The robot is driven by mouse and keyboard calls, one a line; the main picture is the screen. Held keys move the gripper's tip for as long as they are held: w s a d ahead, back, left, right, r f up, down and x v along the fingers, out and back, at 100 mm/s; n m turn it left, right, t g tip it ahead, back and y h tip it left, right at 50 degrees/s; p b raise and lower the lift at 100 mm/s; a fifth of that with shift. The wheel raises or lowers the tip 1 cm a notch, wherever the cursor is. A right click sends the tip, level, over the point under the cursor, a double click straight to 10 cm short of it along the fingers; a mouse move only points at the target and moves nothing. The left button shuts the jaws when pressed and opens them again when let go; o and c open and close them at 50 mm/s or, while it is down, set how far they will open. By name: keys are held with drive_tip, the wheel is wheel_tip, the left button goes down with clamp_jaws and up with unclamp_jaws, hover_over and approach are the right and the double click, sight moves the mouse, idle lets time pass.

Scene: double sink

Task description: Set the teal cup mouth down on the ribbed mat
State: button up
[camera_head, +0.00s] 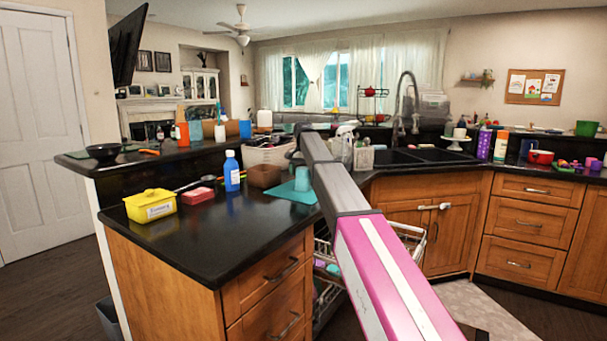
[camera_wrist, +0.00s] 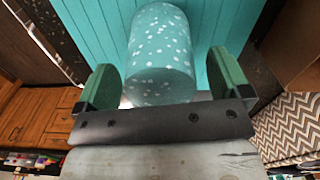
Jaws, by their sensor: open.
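The teal cup (camera_head: 302,178) with white specks stands upright on the teal ribbed mat (camera_head: 284,194) on the left counter. In the wrist view the cup (camera_wrist: 160,45) has a closed, speckled end facing the camera; its mouth is hidden, so it appears mouth down. The ribbed mat (camera_wrist: 90,35) spreads behind it there. My gripper (camera_wrist: 167,84) is open, with one green finger on each side of the cup and visible gaps between. In the head view my arm hides the gripper.
A brown box (camera_head: 265,176), a blue bottle (camera_head: 232,171), a red sponge (camera_head: 197,195) and a yellow tub (camera_head: 150,206) stand left of the mat. A white basin (camera_head: 268,154) is behind it. The counter's front left is clear.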

wheel_tip(320, 180, up, 9)
drive_tip(key=shift+r, duration=0.75)
